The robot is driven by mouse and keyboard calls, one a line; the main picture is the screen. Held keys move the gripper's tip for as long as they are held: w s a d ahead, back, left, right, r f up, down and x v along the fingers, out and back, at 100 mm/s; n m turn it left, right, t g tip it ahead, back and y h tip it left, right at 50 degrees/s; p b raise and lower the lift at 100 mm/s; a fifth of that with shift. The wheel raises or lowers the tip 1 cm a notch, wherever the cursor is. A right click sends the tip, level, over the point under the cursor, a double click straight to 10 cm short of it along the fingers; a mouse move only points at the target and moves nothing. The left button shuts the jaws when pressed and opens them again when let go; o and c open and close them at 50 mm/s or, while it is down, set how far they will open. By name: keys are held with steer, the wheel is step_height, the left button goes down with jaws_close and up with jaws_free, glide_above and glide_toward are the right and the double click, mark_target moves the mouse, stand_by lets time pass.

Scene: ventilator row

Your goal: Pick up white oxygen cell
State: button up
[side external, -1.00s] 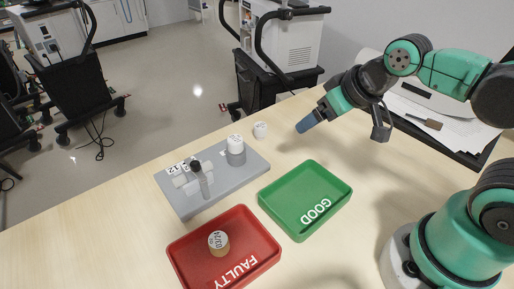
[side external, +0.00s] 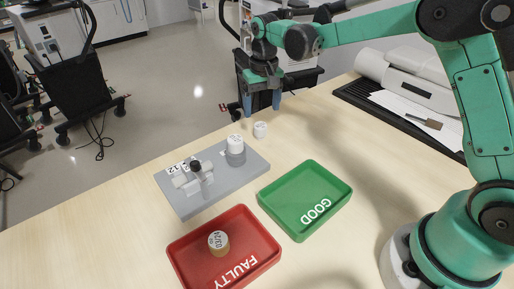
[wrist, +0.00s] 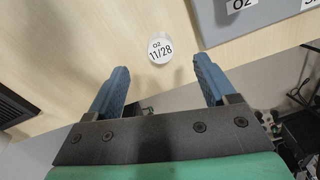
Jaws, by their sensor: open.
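A small white oxygen cell (side external: 260,129) stands on the bare wood table near its far edge, just off the grey plate. In the wrist view its round top (wrist: 160,48) reads "O2 11/28". My gripper (side external: 262,101) points down, above and beyond the cell in the side view. In the wrist view its blue fingers (wrist: 162,72) are apart and empty, with the cell ahead between their tips and not touched. Another white-topped cell (side external: 235,143) sits in a holder on the grey plate (side external: 205,208).
A green GOOD tray (side external: 274,215) is empty. A clear fitting with a black knob (side external: 196,166) is on the plate. The table's far edge is close to the cell.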

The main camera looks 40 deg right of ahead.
mark_target(260, 125)
steer(key=shift+w+f, duration=0.3)
steer(key=shift+f, duration=3.2)
jaws_close()
